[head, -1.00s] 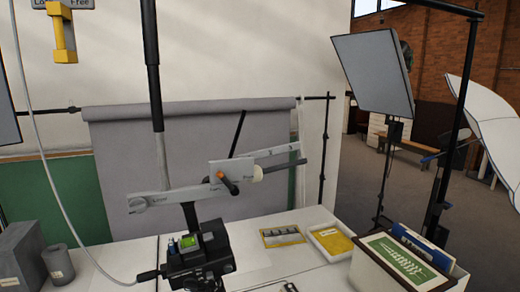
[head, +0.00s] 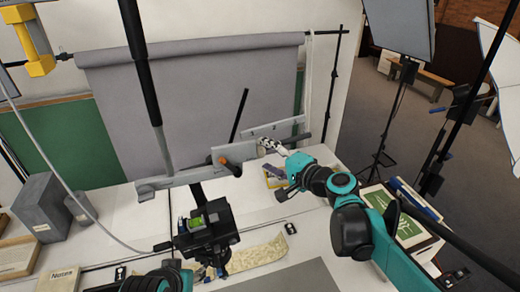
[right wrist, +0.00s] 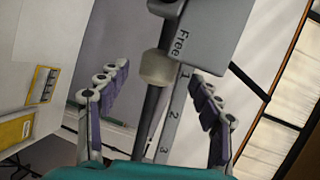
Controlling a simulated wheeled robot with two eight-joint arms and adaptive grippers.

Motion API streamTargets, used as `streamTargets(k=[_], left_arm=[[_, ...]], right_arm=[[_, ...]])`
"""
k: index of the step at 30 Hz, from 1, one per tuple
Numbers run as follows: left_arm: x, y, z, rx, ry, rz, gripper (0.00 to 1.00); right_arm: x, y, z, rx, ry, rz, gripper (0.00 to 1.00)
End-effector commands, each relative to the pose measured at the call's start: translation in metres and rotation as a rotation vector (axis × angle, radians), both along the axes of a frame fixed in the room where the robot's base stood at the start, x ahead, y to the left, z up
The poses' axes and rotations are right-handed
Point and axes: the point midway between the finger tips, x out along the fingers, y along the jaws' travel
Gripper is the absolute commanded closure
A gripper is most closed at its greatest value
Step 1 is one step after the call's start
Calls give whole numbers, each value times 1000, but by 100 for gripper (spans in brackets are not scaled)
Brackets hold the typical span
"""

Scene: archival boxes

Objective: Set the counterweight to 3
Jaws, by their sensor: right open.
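The counterweight, a cream knob (right wrist: 157,67) on a dark rod, shows in the right wrist view about level with the 1 of the scale bar (right wrist: 172,115), which reads 1, 2, 3. The 3 is farther down the bar, nearer my wrist. A grey block (right wrist: 195,35) marked "Free" sits just above the knob.
A black stand head (head: 207,228) is below the balance arm. A grey block and cylinder (head: 42,208) stand at left. A box with a green print (head: 400,228) is at right, near my right arm.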

Motion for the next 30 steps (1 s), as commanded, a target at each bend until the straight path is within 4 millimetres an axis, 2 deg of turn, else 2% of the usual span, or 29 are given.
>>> streamTargets(k=[3, 7, 16, 17, 24, 28, 30], left_arm=[[0, 0, 2, 0, 0, 0, 54], [0, 0, 3, 0, 0, 0, 54], [0, 0, 3, 0, 0, 0, 54], [0, 0, 3, 0, 0, 0, 54], [0, 0, 3, 0, 0, 0, 54], [0, 0, 3, 0, 0, 0, 54], [0, 0, 2, 0, 0, 0, 54]], right_arm=[[14, 12, -3, 0, 0, 2, 35], [22, 19, -6, -2, 0, 1, 35], [25, 21, -7, -1, 0, -1, 35], [25, 21, -7, -1, 0, -1, 38], [25, 21, -7, -2, 0, 0, 100], [26, 18, -7, -3, 0, -1, 100], [29, 10, -6, -2, 0, -2, 100]])
